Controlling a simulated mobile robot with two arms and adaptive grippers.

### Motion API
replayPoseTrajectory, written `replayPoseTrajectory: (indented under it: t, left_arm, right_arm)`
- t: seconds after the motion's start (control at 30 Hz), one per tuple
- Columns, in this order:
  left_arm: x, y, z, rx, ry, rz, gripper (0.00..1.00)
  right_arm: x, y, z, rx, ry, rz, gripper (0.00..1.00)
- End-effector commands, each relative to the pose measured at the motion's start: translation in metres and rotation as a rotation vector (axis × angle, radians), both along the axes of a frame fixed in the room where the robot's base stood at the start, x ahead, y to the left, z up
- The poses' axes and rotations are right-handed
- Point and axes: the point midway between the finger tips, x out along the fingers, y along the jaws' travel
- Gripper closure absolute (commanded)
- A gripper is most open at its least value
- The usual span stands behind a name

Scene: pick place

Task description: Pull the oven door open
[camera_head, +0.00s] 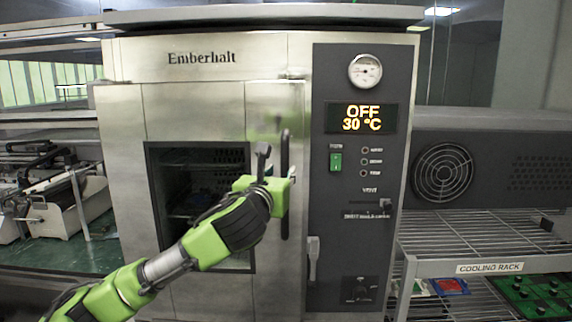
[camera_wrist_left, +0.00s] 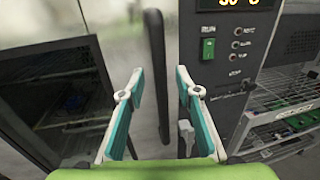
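The oven (camera_head: 205,58) is a steel cabinet marked Emberhalt. Its door (camera_head: 120,130) has a dark window (camera_head: 180,165) and looks shut. A dark vertical handle (camera_head: 285,222) stands on the door's right side. My left gripper (camera_head: 274,150) is in front of the handle and hides its middle. In the left wrist view, my left gripper (camera_wrist_left: 160,75) has its fingers spread, with the handle (camera_wrist_left: 156,60) showing between them. No finger clearly touches it, and I cannot tell how deep it sits between them. My right gripper is in neither view.
A control panel (camera_head: 325,75) with an OFF 30 °C display (camera_head: 361,117) and a green switch (camera_head: 336,161) is right of the door. A wire cooling rack (camera_head: 490,268) stands at the right. A bench with equipment (camera_head: 70,205) is at the left.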

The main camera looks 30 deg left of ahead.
Motion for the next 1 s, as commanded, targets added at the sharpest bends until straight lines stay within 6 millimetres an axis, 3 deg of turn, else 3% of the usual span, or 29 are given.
replayPoseTrajectory:
  t: [0.3,0.73,0.77,0.87,1.0]
  left_arm:
    - [0.042,0.015,0.001,-0.002,-0.001,0.0,0.69]
    - [0.051,0.019,0.0,0.0,-0.001,0.0,0.69]
    - [0.051,0.019,0.0,0.0,-0.001,0.0,0.72]
    - [0.05,0.019,0.0,0.0,-0.001,-0.001,0.97]
    - [0.05,0.018,0.0,0.0,-0.001,-0.001,1.0]
  right_arm:
    - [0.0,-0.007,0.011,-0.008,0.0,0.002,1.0]
    - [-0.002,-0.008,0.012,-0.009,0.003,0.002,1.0]
    - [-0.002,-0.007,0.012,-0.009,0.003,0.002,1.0]
    - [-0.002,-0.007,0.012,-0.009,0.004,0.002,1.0]
    - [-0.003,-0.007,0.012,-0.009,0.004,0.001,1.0]
